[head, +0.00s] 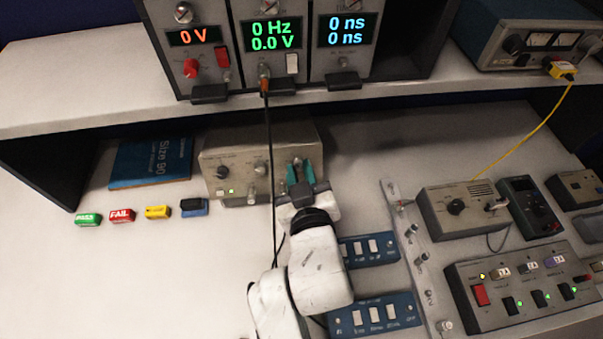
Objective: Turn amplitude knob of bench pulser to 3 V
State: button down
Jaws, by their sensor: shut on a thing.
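The beige box with knobs (233,155), which looks like the bench pulser, stands on the bench under the shelf; its labels are too small to read. My gripper (304,174), with teal fingers, is at the right end of its front. It is shut on a knob (296,163) there, mostly hidden between the fingers. I cannot tell which way that knob points, or read its name. Other knobs show further left on the front, with a small green light. The rack's middle display (271,35) on the shelf reads 0 Hz and 0.0 V.
A black cable (269,130) hangs from the rack past the box, just left of my gripper. Blue switch boxes (369,250) lie right of my arm. A grey rail (413,250) and more instruments stand further right. Small coloured blocks (122,215) lie left; the bench front left is clear.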

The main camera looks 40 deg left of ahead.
jog(key=m+b, duration=0.1)
jog(key=m, duration=0.2)
jog(key=m+t+h+b, duration=0.1)
jog(key=m+b, duration=0.1)
jog(key=m, duration=0.2)
jog(key=shift+s+a+f, duration=0.1)
jog(key=m+h+b, duration=0.1)
jog(key=m, duration=0.5)
jog(key=shift+m+b, duration=0.3)
jog(key=shift+b, duration=0.1)
jog(key=c, duration=1)
grip_release()
jog(key=shift+r, duration=0.2)
jog(key=shift+s, duration=0.1)
jog(key=b+v, duration=0.1)
jog(key=v, duration=0.9)
jog(key=shift+s, duration=0.25)
jog(key=shift+r, duration=0.1)
